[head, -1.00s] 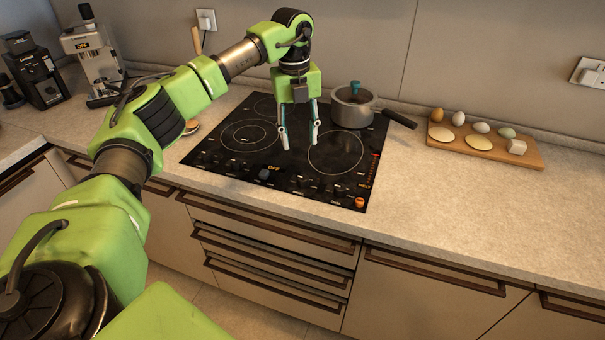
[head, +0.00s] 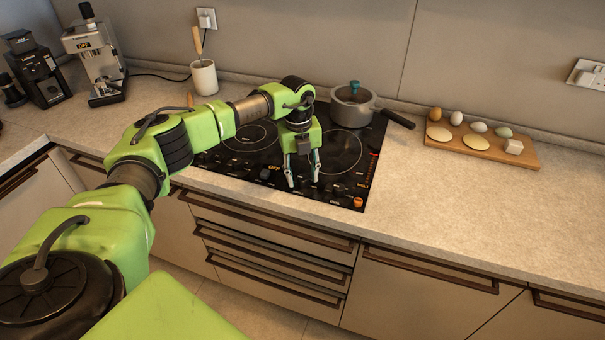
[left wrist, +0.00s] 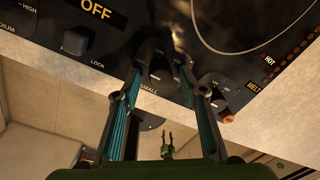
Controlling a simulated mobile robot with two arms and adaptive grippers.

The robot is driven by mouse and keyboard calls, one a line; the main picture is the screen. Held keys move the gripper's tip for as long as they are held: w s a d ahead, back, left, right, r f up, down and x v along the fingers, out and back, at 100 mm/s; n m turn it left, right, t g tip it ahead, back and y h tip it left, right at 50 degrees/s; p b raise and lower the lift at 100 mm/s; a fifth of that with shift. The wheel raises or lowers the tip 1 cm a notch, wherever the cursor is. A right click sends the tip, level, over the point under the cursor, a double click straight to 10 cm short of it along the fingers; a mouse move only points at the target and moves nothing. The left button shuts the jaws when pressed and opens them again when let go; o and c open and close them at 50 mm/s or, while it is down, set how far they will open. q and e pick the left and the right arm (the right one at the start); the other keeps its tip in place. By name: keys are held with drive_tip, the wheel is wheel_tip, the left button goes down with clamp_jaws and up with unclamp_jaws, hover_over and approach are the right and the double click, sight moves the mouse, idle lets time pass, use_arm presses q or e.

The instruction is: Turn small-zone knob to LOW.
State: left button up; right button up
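The small-zone knob (left wrist: 156,62) is a dark knob on the black cooktop (head: 215,160), with the label SMALL beside it in the left wrist view. My left gripper (head: 303,184) is open and empty, pointing down over the cooktop's front control strip. In the left wrist view its two fingertips (left wrist: 162,80) lie on either side of the knob, spread apart; contact is not clear. The knob's pointer setting is too dark to read. A small green pronged shape (left wrist: 168,146) low in the left wrist view looks like my right gripper, too small to judge.
Another knob (left wrist: 212,86) sits close to the right finger, near an orange button (left wrist: 228,118). A central knob (left wrist: 76,41) is left, below an OFF display (left wrist: 96,9). A pot (head: 352,106) stands at the back right. A board (head: 470,145) with eggs lies further right.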

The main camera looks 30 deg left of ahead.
use_arm(q)
drive_tip(key=shift+c, duration=0.3)
drive_tip(key=c, duration=1)
drive_tip(key=shift+c, duration=0.2)
drive_tip(key=shift+m, duration=0.3)
drive_tip(key=shift+m+b, duration=0.5)
drive_tip(key=shift+m, duration=0.5)
drive_tip(key=m+b, duration=0.1)
drive_tip(key=m, duration=0.2)
drive_tip(key=shift+w+m, duration=0.1)
drive_tip(key=shift+m, duration=0.2)
drive_tip(key=m+b, duration=0.1)
drive_tip(key=m, duration=0.4)
drive_tip(key=shift+a+r+g, duration=0.1)
drive_tip(key=shift+g, duration=0.2)
drive_tip(key=shift+m+b, duration=0.3)
drive_tip(key=shift+m, duration=0.1)
